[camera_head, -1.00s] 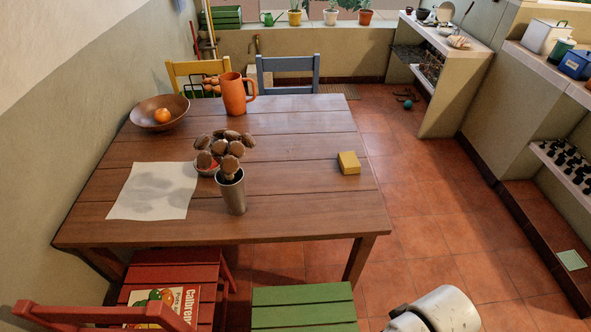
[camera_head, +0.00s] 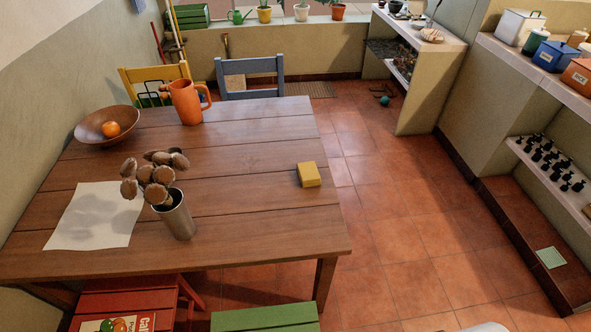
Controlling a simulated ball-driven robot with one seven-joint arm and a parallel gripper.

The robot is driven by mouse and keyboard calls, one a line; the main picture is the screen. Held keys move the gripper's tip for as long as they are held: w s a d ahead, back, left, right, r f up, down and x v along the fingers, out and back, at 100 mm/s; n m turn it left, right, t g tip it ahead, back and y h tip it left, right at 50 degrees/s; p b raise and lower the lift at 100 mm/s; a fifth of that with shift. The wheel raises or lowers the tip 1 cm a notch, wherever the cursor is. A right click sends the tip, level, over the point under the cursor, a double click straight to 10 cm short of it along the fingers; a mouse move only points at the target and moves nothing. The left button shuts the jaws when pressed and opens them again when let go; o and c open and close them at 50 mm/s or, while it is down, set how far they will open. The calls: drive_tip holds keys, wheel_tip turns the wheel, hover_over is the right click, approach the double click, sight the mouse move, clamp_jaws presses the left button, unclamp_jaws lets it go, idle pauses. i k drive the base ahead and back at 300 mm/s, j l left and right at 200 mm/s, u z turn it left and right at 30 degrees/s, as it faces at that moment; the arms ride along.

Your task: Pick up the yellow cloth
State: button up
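A small yellow block-shaped item (camera_head: 308,174), which looks like the folded yellow cloth, lies on the wooden table (camera_head: 255,228) near its right edge. Nothing touches it and its top is clear. My gripper is not in view. Only a sliver of a white part, likely of my arm, shows at the bottom edge, right of the middle.
A metal cup (camera_head: 178,216) with brown dried heads stands left of the cloth. An orange jug (camera_head: 187,102) and a wooden bowl (camera_head: 92,122) stand farther back. A green seat (camera_head: 265,318) is at the near side. Tiled floor (camera_head: 405,225) right of the table is clear.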

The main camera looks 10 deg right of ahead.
sight(309, 176)
drive_tip(key=i+l+z, duration=0.2)
drive_tip(key=l+z, duration=0.15)
drive_tip(key=i+l+z, duration=0.3)
drive_tip(key=l, duration=0.15)
drive_tip(key=i+l+z, duration=0.2)
drive_tip(key=z, duration=0.15)
drive_tip(key=i+l+u, duration=0.1)
drive_tip(key=i, duration=0.3)
drive_tip(key=i+l+u, duration=0.1)
drive_tip(key=i+l, duration=0.2)
drive_tip(key=i+u, duration=0.15)
drive_tip(key=u, duration=0.25)
drive_tip(key=i+u, duration=0.15)
drive_tip(key=u, duration=0.2)
drive_tip(key=i+l+u, duration=0.15)
drive_tip(key=u, duration=0.25)
drive_tip(key=i+l+u, duration=0.1)
drive_tip(key=u, duration=0.25)
drive_tip(key=i+l+u, duration=0.15)
drive_tip(key=u, duration=0.35)
drive_tip(key=i+l+u, duration=0.2)
drive_tip(key=u, duration=0.3)
drive_tip(key=i+l+u, duration=0.15)
drive_tip(key=l+u, duration=0.15)
drive_tip(key=u, duration=0.2)
drive_tip(key=l+u, duration=0.3)
drive_tip(key=u, duration=0.2)
drive_tip(key=i+l, duration=0.05)
